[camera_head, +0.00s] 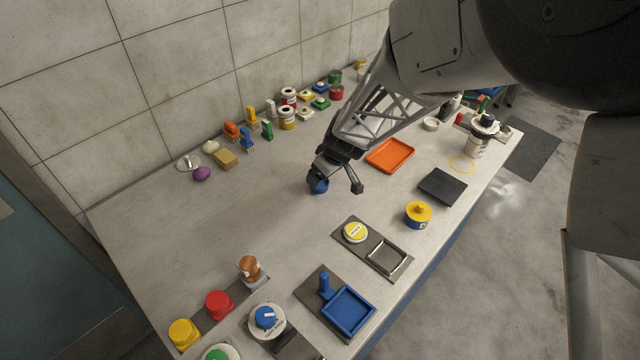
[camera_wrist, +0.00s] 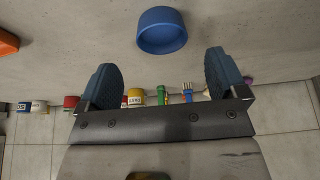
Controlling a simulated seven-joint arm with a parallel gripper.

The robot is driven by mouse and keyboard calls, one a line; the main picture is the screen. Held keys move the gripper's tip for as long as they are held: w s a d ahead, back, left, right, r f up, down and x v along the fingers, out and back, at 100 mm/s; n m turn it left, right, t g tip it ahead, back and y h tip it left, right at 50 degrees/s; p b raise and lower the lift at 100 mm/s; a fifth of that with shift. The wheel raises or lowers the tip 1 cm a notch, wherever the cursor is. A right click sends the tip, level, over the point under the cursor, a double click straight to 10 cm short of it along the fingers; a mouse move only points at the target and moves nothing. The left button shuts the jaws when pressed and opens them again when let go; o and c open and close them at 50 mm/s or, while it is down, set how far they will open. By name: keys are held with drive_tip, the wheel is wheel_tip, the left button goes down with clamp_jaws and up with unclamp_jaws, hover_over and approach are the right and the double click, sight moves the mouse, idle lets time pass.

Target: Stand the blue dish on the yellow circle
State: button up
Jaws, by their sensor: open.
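The blue dish (camera_wrist: 162,16) is a small round bowl on the table, just beyond my gripper's fingertips in the wrist view, roughly centred between them. In the head view the dish (camera_head: 318,186) is partly hidden by my gripper (camera_head: 337,183). My gripper is open, with its two dark blue finger pads (camera_wrist: 161,68) apart and nothing between them. The yellow circle (camera_head: 454,169) is a thin ring on the table at the right, and its middle is bare.
An orange tray (camera_head: 390,155) and a black plate (camera_head: 442,187) lie between the dish and the circle. A yellow-topped blue tin (camera_head: 417,214) stands near the front edge.

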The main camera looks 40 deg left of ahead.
drive_tip(key=shift+x, duration=2.5)
drive_tip(key=shift+s, duration=0.15)
drive_tip(key=c, duration=1.1)
drive_tip(key=shift+r, duration=1.5)
drive_tip(key=shift+s+d+r, duration=0.1)
drive_tip(key=shift+d+r, duration=0.1)
drive_tip(key=shift+r, duration=0.05)
drive_tip(key=s+d, duration=0.3)
drive_tip(key=d, duration=0.1)
drive_tip(key=s+d+r, duration=0.1)
drive_tip(key=s+d, duration=0.1)
drive_tip(key=d, duration=0.2)
drive_tip(key=s+d, duration=0.3)
drive_tip(key=d, duration=0.2)
drive_tip(key=shift+s+r, duration=0.15)
drive_tip(key=shift+s, duration=0.2)
